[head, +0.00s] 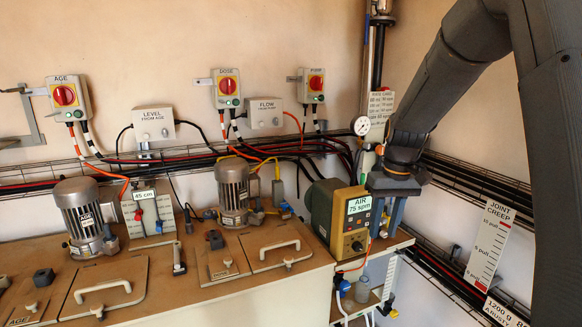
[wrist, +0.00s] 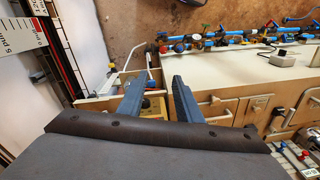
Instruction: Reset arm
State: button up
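My arm (head: 470,50) comes down from the upper right in the head view, with its wrist in front of the wall by the round gauge. My gripper (head: 388,208) is at its lower end, just right of the green and yellow pump labelled AIR 75 spm (head: 340,215). The arm partly hides the gripper there. In the wrist view my gripper (wrist: 158,88) shows two blue-grey fingers set apart, with nothing seen held between them. A small yellow patch shows beyond and between the fingers; I cannot tell what it is.
A brown-topped bench (head: 190,270) holds two grey motors, including one at the left (head: 80,215), and lids with handles. Switch boxes such as DOSE (head: 228,88) and cable trays line the wall. The JOINT CREEP scale (head: 490,235) is at right. Blue piping (wrist: 215,42) runs along a counter.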

jog(key=s+a+f+m, duration=0.1)
jog(key=s+a+f, duration=0.1)
jog(key=s, duration=0.8)
jog(key=s+a+f+t+b, duration=0.1)
jog(key=s+f, duration=0.4)
jog(key=s, duration=0.6)
jog(key=shift+s+a+m+h, duration=0.25)
jog(key=shift+a+m+h, duration=0.15)
jog(key=shift+a, duration=0.35)
jog(key=shift+f, duration=0.1)
